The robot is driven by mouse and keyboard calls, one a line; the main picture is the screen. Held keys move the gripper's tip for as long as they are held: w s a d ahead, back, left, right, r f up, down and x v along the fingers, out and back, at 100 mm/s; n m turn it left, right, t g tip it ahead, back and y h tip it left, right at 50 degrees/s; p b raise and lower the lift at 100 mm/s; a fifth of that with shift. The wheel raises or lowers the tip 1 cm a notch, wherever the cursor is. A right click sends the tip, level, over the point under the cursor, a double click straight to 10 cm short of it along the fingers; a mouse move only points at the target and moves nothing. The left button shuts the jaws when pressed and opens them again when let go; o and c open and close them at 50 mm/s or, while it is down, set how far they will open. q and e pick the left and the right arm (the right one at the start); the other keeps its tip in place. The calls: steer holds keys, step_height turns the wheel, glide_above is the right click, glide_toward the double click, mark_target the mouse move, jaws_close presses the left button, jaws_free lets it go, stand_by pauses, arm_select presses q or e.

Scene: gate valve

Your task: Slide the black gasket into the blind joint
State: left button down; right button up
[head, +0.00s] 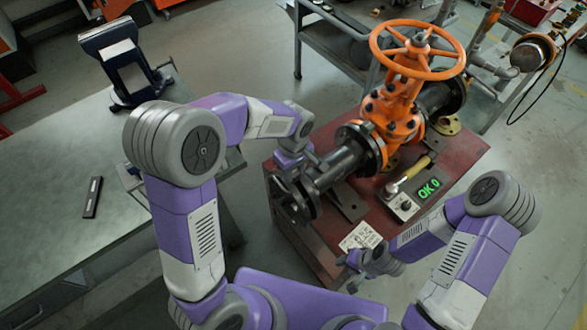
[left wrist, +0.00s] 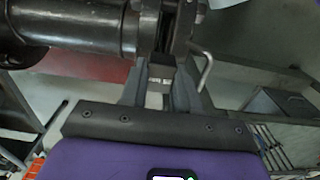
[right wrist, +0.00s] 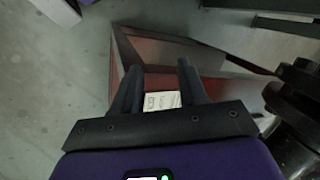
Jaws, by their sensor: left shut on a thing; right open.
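The black pipe (head: 335,168) ends in a pair of dark flanges, the blind joint (head: 296,203), at the left end of the valve line. My left gripper (head: 288,158) is at the top of this joint. In the left wrist view the flanges (left wrist: 178,28) stand just beyond its fingers (left wrist: 162,85). The fingers are shut on a small grey tab, apparently part of the black gasket (left wrist: 160,72); the gasket's body blends into the dark flanges, so its depth in the gap cannot be told. My right gripper (head: 352,268) is open and empty near the bench's front edge (right wrist: 158,85).
An orange gate valve (head: 398,110) with a handwheel stands on the red bench (head: 455,155). A grey table (head: 60,240) is at left.

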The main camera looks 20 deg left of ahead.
arm_select(q)
steer(key=shift+f, duration=0.35)
steer(key=c, duration=0.7)
jaws_free()
steer(key=shift+c, duration=0.2)
step_height(320, 180, up, 22)
steer(key=p, duration=1.6)
steer(key=shift+r+p, duration=0.25)
steer(key=shift+p, duration=0.15)
